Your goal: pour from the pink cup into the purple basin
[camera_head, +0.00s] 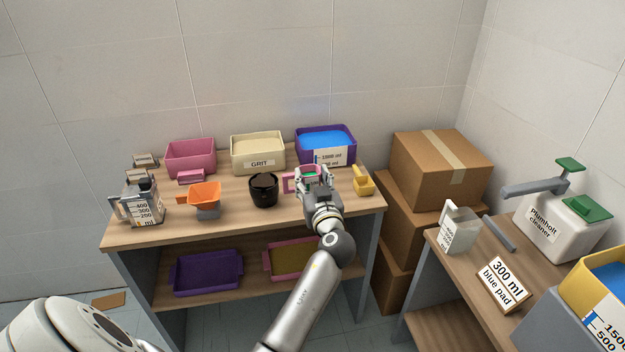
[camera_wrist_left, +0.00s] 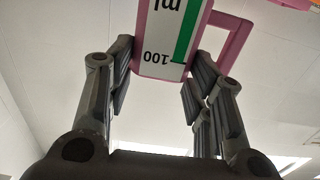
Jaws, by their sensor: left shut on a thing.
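My left gripper (camera_head: 313,187) is shut on the pink cup (camera_head: 289,183), at the right part of the wooden table; the gripper hides much of the cup. In the left wrist view the pink cup (camera_wrist_left: 170,40) sits between the fingers, its white label showing a green bar and "100". Its handle points left in the head view. A purple basin (camera_head: 299,147) with blue contents and a white scale label stands at the table's back right, behind the cup. Another, purple tray-like basin (camera_head: 207,287) is on the lower shelf. My right gripper is not in view.
On the table (camera_head: 235,222) are a black pot (camera_head: 263,190), orange funnel-like cup (camera_head: 204,194), clear jug (camera_head: 140,205), pink bin (camera_head: 190,158), cream GRIT bin (camera_head: 258,155) and yellow scoop (camera_head: 363,184). Cardboard boxes (camera_head: 437,170) stand to the right.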

